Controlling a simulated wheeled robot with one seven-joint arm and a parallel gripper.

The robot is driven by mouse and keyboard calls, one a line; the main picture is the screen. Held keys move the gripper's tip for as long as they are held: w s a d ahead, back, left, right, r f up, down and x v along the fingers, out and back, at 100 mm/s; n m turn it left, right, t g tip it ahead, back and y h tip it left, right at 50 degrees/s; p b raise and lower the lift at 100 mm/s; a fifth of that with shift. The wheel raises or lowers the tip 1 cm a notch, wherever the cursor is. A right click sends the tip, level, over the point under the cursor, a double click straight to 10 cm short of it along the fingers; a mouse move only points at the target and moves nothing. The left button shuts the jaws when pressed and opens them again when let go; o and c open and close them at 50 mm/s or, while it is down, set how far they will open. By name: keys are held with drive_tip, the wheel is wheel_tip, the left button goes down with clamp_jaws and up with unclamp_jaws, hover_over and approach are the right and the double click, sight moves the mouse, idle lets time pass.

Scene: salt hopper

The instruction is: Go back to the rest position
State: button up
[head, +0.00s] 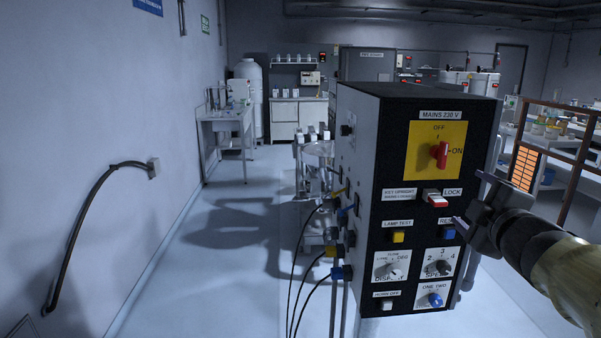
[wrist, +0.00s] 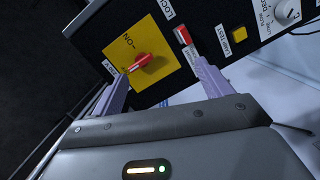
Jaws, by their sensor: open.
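My gripper (head: 468,203) is at the right side of the black control panel (head: 408,125) in the head view. Its fingers are apart and nothing is between them. In the wrist view the open fingers (wrist: 160,80) point at the panel. The red mains knob (wrist: 147,62) on its yellow plate (wrist: 165,40) shows beyond the gap, apart from the fingers. In the head view the knob (head: 440,155) looks upright, toward the OFF label. The red and white LOCK switch (head: 435,200) is close to the gripper. The RESET button (head: 448,233) has its label partly hidden by a finger.
Cables hang from plugs (head: 340,272) on the box's left side. Benches line the back and right, with a railing (head: 560,150) behind my arm. The floor at left is clear beside the wall.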

drive_tip(key=a+f+m+g+p, duration=0.2)
drive_tip(key=a+f+m+g, duration=0.15)
drive_tip(key=f, duration=0.35)
drive_tip(key=a+f+m+g+p, duration=0.2)
drive_tip(key=a+f+m+g, duration=0.1)
drive_tip(key=f+m, duration=0.3)
drive_tip(key=s+a+f+m+g+y+p, duration=0.1)
drive_tip(key=s+a+f+m+g+p, duration=0.1)
drive_tip(key=s+a+f+g, duration=0.6)
drive_tip(key=s+a+f+m, duration=0.1)
drive_tip(key=s+a+f, duration=0.2)
drive_tip(key=s+f, duration=0.1)
drive_tip(key=shift+s+f+p, duration=0.3)
drive_tip(key=shift+s+p, duration=0.1)
drive_tip(key=shift+s, duration=0.5)
drive_tip(key=shift+a+m, duration=0.1)
drive_tip(key=shift+m, duration=0.15)
